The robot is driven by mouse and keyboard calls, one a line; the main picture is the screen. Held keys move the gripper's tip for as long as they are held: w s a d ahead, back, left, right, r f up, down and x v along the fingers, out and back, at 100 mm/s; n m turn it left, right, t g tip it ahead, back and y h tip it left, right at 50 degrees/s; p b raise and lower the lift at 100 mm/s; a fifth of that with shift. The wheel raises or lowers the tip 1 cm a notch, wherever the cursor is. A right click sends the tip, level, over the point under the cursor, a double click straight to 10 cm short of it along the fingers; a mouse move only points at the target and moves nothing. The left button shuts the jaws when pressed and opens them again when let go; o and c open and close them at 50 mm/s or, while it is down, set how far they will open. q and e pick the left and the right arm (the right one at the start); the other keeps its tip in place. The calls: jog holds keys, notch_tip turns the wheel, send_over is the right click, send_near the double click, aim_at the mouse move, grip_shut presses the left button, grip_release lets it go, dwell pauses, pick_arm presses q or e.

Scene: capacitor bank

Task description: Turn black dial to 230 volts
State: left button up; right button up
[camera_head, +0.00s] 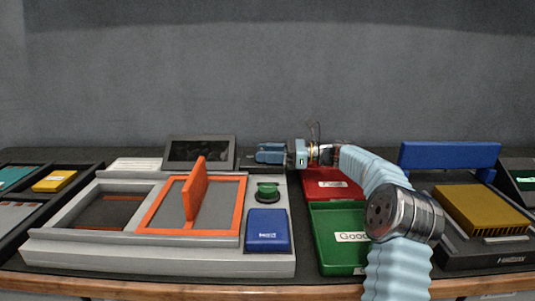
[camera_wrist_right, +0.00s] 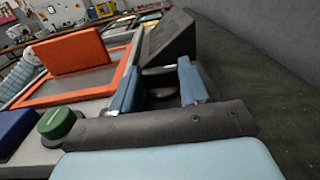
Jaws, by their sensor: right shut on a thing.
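My right gripper (camera_head: 270,153) reaches in from the right to the back of the grey test unit (camera_head: 160,258), beside the black display (camera_head: 198,151). In the right wrist view its two blue fingers (camera_wrist_right: 160,88) stand either side of a dark round part, which looks like the black dial (camera_wrist_right: 166,92), and are shut on it. The dial is mostly hidden by the gripper in the head view. Its markings and the display's reading cannot be made out.
A green knob (camera_head: 267,191) and a blue box (camera_head: 267,230) are in front of the gripper. An orange-framed lid with an upright orange handle (camera_head: 195,188) is to the left. Red (camera_head: 322,191) and green (camera_head: 325,252) trays lie to the right, partly under my arm.

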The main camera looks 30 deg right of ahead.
dwell(0.3)
jog(key=o, duration=1.1)
jog(key=shift+c, duration=0.2)
jog(key=v, duration=0.7)
jog(key=shift+d, duration=0.35)
